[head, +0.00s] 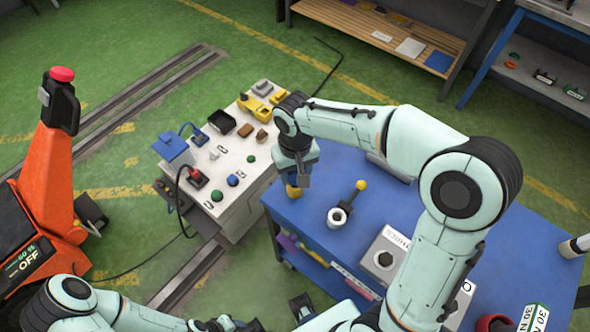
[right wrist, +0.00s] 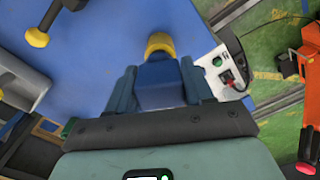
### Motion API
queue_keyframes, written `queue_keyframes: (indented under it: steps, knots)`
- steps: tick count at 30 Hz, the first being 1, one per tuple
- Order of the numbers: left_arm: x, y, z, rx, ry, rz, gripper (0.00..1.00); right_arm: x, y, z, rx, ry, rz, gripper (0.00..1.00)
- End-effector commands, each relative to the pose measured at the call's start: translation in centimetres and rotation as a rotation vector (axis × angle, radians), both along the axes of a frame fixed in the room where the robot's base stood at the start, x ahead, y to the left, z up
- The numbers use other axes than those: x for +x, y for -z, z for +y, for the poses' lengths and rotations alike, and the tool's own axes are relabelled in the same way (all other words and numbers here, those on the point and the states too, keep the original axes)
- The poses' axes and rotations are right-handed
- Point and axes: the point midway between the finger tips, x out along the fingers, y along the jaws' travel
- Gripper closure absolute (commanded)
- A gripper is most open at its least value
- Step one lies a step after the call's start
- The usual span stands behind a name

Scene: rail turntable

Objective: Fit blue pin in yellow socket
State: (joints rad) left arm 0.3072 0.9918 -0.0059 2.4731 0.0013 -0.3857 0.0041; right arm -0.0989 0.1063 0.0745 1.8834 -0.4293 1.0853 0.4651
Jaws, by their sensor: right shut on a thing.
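My right gripper (head: 294,174) points down over the left edge area of the blue table and is shut on the blue pin. The pin (right wrist: 160,82) shows as a blue block between the two fingers in the right wrist view. The yellow socket (head: 293,192) is directly below the fingers, and it also shows in the right wrist view (right wrist: 159,43) just beyond the pin. Pin and socket look in line and touching or nearly so; whether the pin's end is inside is hidden.
On the blue table (head: 310,232), a white ring part with a yellow-knobbed lever (head: 338,217) and a grey box with a black knob (head: 385,260) stand nearby. A white control cabinet (head: 245,180) is left of the table. An orange machine (head: 50,190) stands far left.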

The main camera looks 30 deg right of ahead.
Motion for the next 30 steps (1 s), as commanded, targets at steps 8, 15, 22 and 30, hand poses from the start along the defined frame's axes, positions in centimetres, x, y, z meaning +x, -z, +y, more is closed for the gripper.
queue_keyframes:
  steps: [8,15,22,30]
  knots:
    - [-0.3,0.6,0.0,0.0,0.0,0.003,0.57,0.0,0.8,0.0,0.0,0.0,0.0,0.85]
    - [-0.4,1.0,0.0,0.0,0.0,0.006,0.57,0.0,1.4,0.0,0.0,0.0,-0.001,0.85]
    - [-0.6,1.5,0.0,0.0,0.0,0.007,0.57,0.0,2.0,0.0,0.0,0.0,-0.001,0.85]
    - [-0.7,1.7,0.0,0.001,0.0,0.008,0.57,0.0,2.3,0.0,0.0,0.0,-0.001,0.19]
